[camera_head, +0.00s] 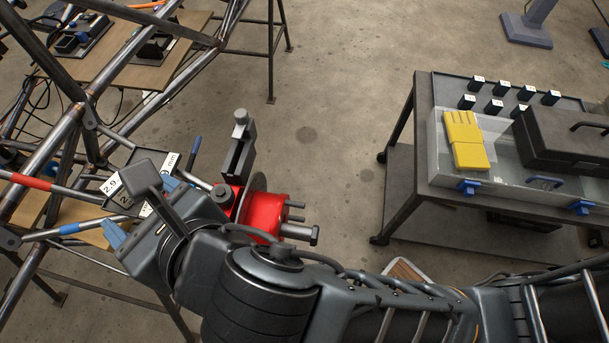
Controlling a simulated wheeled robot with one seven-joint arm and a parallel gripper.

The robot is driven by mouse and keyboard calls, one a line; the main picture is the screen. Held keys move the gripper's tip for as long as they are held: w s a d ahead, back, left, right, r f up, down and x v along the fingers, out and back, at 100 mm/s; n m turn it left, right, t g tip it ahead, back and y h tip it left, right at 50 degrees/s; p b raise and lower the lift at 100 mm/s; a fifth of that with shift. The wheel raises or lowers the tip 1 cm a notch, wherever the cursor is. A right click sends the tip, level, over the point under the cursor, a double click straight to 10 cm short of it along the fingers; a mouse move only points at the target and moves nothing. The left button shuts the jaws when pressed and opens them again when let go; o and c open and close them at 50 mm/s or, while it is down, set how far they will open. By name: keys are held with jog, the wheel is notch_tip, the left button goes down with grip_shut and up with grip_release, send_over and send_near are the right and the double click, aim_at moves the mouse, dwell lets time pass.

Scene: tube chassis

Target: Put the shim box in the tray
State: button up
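My gripper (140,207) is at the left, over the tube frame. Its two blue-tipped fingers are spread wide apart. A dark piece with white number labels (112,185), one reading 2.9 and another "mm", lies just beyond and partly between the fingers. My wrist hides part of it, so I cannot tell whether it is one shim box or several, or whether a finger touches it. A shallow dark tray (447,88) lies on the cart at the right, holding several small black boxes (494,105) with white labels.
The grey cart (424,125) also carries a yellow case (464,140) on a clear-lidded bin and a black toolbox (560,140). A red hub (262,212) with studs and a caliper sits right beside my wrist. Tubes (60,60) surround the left side. Open floor (335,110) separates frame and cart.

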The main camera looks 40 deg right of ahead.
jog(key=s+d+f+m, duration=0.1)
jog(key=d+m, duration=0.1)
jog(key=s+d+f+m, duration=0.2)
jog(key=m, duration=0.1)
jog(key=s+d+f+m, duration=0.1)
jog(key=d+f+m, duration=0.1)
jog(key=d, duration=0.1)
jog(key=shift+s+f, duration=0.15)
jog(key=shift+f, duration=0.05)
jog(key=s+d+r+m+h, duration=0.1)
jog(key=s+d+m, duration=0.4)
jog(key=m, duration=0.5)
jog(key=s+d+m+t+h, duration=0.1)
jog(key=s+d+m, duration=0.4)
jog(key=s+m, duration=0.4)
jog(key=s+d+r+m, duration=0.1)
jog(key=s+d+m, duration=0.4)
jog(key=s+m, duration=0.3)
jog(key=m, duration=0.4)
jog(key=shift+r+h, duration=0.3)
jog(key=shift+h, duration=0.1)
jog(key=shift+d, duration=0.1)
